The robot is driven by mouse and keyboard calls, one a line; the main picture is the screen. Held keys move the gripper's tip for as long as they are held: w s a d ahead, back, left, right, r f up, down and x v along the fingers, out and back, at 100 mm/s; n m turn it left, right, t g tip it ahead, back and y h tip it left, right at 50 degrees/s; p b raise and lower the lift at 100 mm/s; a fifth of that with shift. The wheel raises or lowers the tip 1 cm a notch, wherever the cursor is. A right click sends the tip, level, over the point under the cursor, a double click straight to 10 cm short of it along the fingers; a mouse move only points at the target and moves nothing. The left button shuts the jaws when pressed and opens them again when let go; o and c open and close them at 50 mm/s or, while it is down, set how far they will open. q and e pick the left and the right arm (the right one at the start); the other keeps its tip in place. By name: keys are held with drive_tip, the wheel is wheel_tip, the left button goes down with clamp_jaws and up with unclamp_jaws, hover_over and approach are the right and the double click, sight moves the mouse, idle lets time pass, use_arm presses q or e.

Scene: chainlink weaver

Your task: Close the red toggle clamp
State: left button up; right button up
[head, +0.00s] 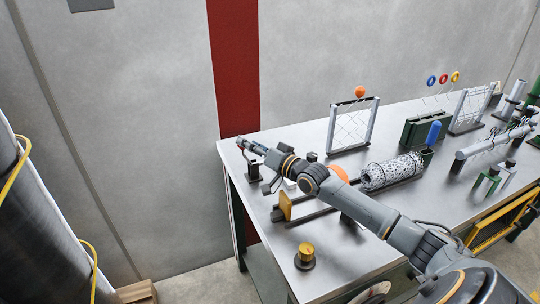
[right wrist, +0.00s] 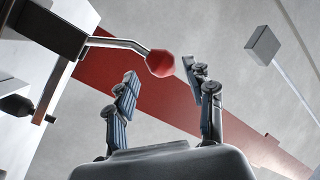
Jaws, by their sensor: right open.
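The toggle clamp's bent metal lever (right wrist: 118,43) with its red ball knob (right wrist: 160,64) reaches out of a dark block (right wrist: 50,28) in the right wrist view. My right gripper (right wrist: 161,78) is open, with one finger on either side of the knob's position in that view. I cannot tell whether the fingers touch the knob. In the head view my right gripper (head: 243,145) is over the left end of the bench, above a small black clamp base (head: 254,171). The red knob is not clear there. My left gripper is not in view.
A yellow plate (head: 285,206) stands near my arm. Bare bench top lies around the yellow knob.

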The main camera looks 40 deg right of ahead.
drive_tip(key=s+d, duration=0.1)
drive_tip(key=s, duration=0.8)
drive_tip(key=shift+d, duration=0.4)
drive_tip(key=shift+s+f, duration=0.1)
drive_tip(key=shift+f, duration=0.1)
